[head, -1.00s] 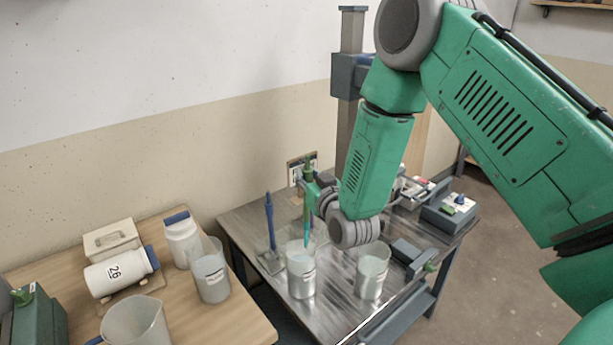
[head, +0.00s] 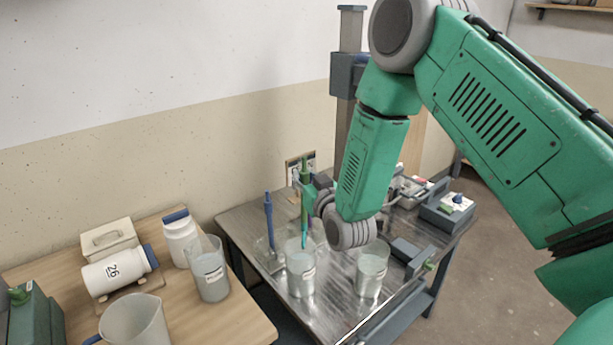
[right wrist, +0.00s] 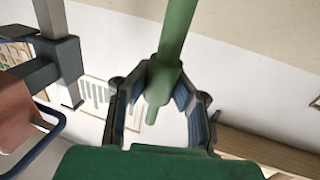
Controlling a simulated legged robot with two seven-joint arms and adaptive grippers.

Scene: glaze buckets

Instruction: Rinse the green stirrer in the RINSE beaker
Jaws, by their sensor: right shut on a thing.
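My right gripper (head: 307,188) is shut on the green stirrer (head: 304,172), which hangs nearly upright with its teal lower part downward. In the right wrist view the stirrer (right wrist: 176,38) passes between the two fingers (right wrist: 160,95). Its lower end shows at the mouth of the left beaker (head: 300,276) on the metal table; I cannot tell whether it is inside the rim or above it. A second beaker (head: 370,275) stands to the right. Both have labels too small to read, so I cannot tell which is RINSE. My left gripper is not seen.
A blue stirrer (head: 268,215) stands upright left of the beakers on the metal table (head: 335,310). A dark device (head: 408,252) sits to the right. The wooden table (head: 235,325) holds a labelled beaker (head: 210,278), white bottles and a clear jug (head: 135,322).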

